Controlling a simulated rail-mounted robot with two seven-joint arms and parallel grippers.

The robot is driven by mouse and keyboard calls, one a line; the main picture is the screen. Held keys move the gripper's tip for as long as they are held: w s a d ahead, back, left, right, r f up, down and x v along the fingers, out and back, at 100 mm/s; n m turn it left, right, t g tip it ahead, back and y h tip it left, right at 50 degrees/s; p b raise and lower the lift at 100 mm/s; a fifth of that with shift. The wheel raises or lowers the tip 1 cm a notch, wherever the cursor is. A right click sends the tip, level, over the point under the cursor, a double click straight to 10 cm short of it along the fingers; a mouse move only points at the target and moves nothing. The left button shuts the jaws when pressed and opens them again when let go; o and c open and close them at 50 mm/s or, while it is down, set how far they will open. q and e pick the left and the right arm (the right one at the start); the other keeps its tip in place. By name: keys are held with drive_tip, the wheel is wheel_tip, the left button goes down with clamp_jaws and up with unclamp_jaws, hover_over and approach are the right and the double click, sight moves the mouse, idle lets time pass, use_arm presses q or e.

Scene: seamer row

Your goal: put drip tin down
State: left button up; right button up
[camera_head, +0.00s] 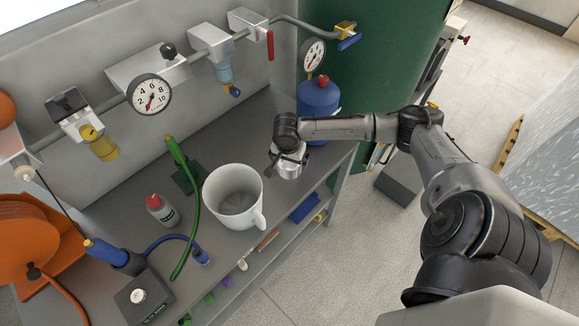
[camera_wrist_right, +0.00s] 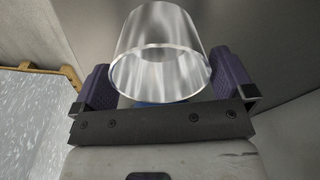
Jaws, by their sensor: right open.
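The drip tin, a small shiny metal cup (camera_head: 289,170), is at the right end of the grey bench, near its front edge. It looks upright and on the bench top, though contact at its base is hard to see. My right gripper (camera_head: 289,153) is at the tin from above and behind, its jaws open. In the right wrist view the tin (camera_wrist_right: 158,62) sits between the two purple-padded fingers, and the gripper (camera_wrist_right: 158,85) is around it without a clear grip. My left gripper is not in view.
A white jug (camera_head: 232,190) stands left of the tin. A blue gas bottle (camera_head: 318,98) stands behind it, near the green tank (camera_head: 385,60). A red-capped bottle (camera_head: 160,208), green hose (camera_head: 187,205) and orange reel (camera_head: 35,240) are farther left. Gauges line the wall pipe.

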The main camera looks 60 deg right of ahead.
wheel_tip(320, 180, down, 2)
drive_tip(key=shift+d+f, duration=0.1)
drive_tip(key=shift+f, duration=0.1)
drive_tip(key=c, duration=0.7)
drive_tip(key=shift+r, duration=0.1)
drive_tip(key=shift+c, duration=0.3)
drive_tip(key=shift+r, duration=0.1)
